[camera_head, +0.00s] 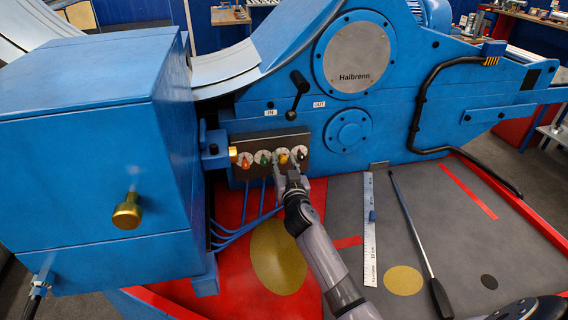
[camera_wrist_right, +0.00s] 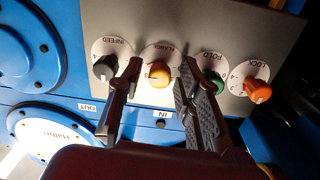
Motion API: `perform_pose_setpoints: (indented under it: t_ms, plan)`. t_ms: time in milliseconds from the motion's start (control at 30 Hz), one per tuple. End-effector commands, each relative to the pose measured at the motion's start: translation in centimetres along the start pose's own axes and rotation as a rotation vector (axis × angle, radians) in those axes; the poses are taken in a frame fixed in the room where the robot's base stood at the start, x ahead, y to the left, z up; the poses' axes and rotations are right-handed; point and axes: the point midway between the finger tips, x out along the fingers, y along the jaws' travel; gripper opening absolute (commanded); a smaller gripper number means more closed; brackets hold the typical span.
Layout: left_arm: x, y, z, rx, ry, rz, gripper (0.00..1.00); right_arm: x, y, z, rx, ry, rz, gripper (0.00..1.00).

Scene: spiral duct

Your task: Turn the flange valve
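The valve panel (camera_head: 272,142) is a dark plate on the blue machine with a row of knobs on white dials. The yellow flange knob (camera_wrist_right: 159,75) sits between the black infeed knob (camera_wrist_right: 104,68) and the green fold knob (camera_wrist_right: 213,83). The orange lock knob (camera_wrist_right: 257,90) is at the right end in the wrist view. My right gripper (camera_wrist_right: 161,64) is open, its fingers on either side of the yellow knob. I cannot tell whether they touch it. In the head view my right gripper (camera_head: 291,178) is just below the yellow knob (camera_head: 283,159). My left gripper is not in view.
A black crank handle (camera_head: 298,92) juts out above the panel. A blue box (camera_head: 90,150) with a brass knob (camera_head: 127,212) stands at left. Blue hoses (camera_head: 245,222) hang below the panel. A ruler (camera_head: 370,235) and a black-handled rod (camera_head: 420,235) lie on the deck to the right.

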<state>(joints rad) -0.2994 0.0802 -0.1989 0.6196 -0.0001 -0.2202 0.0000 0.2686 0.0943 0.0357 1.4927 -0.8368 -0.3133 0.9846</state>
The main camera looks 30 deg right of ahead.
Motion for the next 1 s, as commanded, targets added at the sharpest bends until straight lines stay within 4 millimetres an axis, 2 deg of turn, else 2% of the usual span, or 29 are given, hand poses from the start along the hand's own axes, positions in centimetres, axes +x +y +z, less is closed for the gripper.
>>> perform_pose_setpoints:
  t_ms: [67, 433, 767, 1000]
  plan:
    - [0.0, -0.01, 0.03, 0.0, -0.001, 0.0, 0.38, -0.02, -0.01, 0.01, 0.0, 0.0, 0.0, 0.25]
    - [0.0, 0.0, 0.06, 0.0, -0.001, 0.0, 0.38, -0.03, -0.02, 0.02, 0.0, 0.0, 0.0, 0.0]
    - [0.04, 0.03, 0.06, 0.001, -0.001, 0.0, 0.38, -0.03, -0.02, 0.05, -0.008, 0.0, 0.0, 0.0]
    - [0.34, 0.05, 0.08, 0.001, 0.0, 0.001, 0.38, -0.03, 0.0, 0.12, -0.089, 0.003, 0.0, 0.0]
